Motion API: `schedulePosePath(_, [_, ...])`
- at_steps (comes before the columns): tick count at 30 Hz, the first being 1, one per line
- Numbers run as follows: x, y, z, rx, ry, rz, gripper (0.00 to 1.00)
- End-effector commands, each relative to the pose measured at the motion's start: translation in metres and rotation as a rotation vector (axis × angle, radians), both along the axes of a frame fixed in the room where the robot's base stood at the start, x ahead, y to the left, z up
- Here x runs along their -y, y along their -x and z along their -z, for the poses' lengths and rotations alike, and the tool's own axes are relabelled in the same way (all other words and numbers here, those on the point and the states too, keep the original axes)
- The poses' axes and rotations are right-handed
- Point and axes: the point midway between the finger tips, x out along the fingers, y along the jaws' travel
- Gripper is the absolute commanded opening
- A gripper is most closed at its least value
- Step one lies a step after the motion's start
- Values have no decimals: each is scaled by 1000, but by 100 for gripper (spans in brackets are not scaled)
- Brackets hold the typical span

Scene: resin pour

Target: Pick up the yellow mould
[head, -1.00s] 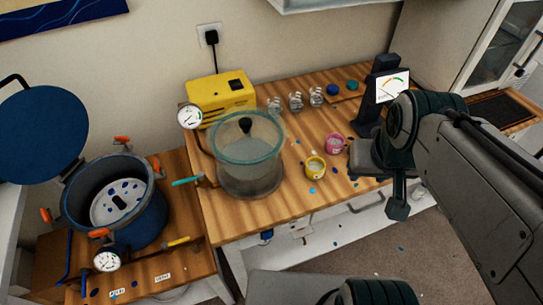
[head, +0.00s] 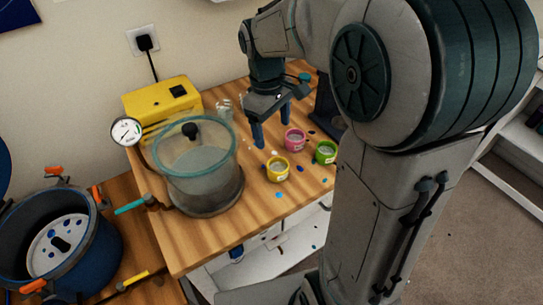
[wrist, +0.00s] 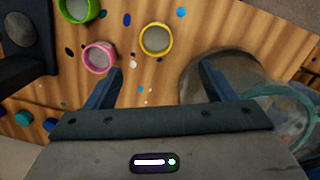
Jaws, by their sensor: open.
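The yellow mould (head: 278,170) stands upright on the wooden bench, right of the glass chamber, with pale grey contents. It also shows in the wrist view (wrist: 156,40), beyond my fingertips and roughly between their lines. My gripper (head: 272,128) is open and empty, pointing down above the bench, behind the yellow mould in the head view. Its two blue fingers show in the wrist view (wrist: 161,72), apart, with nothing between them. A pink mould (head: 295,139) stands close to the right finger in the head view. A green mould (head: 326,153) stands farther right.
The glass vacuum chamber (head: 197,170) stands left of the moulds. A yellow pump (head: 163,105) is behind it, and a blue pressure pot (head: 62,245) is at lower left. Small blue chips lie around the moulds.

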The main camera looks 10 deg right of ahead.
Motion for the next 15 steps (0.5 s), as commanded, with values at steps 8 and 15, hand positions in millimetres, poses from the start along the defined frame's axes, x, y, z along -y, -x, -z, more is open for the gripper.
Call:
schedulePosePath(8, [2,-8,31,-37,2,-44,77])
schedulePosePath(15, [6,-4,77,-36,1,-41,77])
